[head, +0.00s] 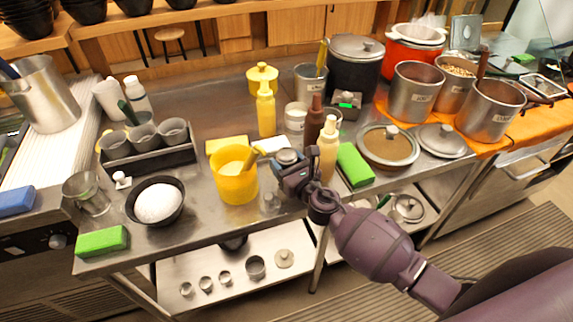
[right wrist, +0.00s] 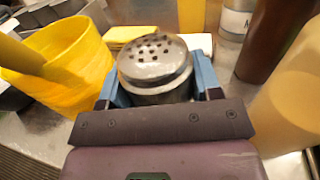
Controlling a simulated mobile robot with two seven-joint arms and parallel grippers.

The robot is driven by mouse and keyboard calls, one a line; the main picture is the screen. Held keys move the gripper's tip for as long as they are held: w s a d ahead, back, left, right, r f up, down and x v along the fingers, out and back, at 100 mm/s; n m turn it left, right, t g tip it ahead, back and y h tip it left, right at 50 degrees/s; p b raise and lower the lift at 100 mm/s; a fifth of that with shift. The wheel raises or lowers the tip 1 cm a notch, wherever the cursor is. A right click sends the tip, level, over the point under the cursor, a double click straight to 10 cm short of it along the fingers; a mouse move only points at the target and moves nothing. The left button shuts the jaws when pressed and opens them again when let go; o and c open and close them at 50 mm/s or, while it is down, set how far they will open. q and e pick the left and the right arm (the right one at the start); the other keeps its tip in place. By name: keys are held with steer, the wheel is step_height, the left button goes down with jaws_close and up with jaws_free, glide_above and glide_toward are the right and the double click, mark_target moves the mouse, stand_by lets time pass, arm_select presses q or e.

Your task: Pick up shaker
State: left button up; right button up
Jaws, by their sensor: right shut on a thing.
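The shaker (right wrist: 154,62) has a grey metal top with dark holes. In the right wrist view it stands between the two blue fingers of my right gripper (right wrist: 155,85), which is shut on it. In the head view my right gripper (head: 291,172) is at the table's front edge, and the shaker's top (head: 288,156) shows just above the fingers. The shaker's lower part is hidden by the gripper, so I cannot tell whether it touches the table. My left gripper is not in view.
A yellow container (head: 234,186) stands close left of the gripper. A cream bottle (head: 327,150) and a brown bottle (head: 314,120) stand close right. A green sponge (head: 355,165) lies further right. A black bowl (head: 156,202) of white stuff is at left.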

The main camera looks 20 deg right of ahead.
step_height(320, 180, up, 9)
steer(key=p, duration=0.4)
step_height(320, 180, up, 8)
steer(key=p, duration=0.1)
steer(key=shift+o, duration=0.8)
steer(key=shift+c, duration=0.3)
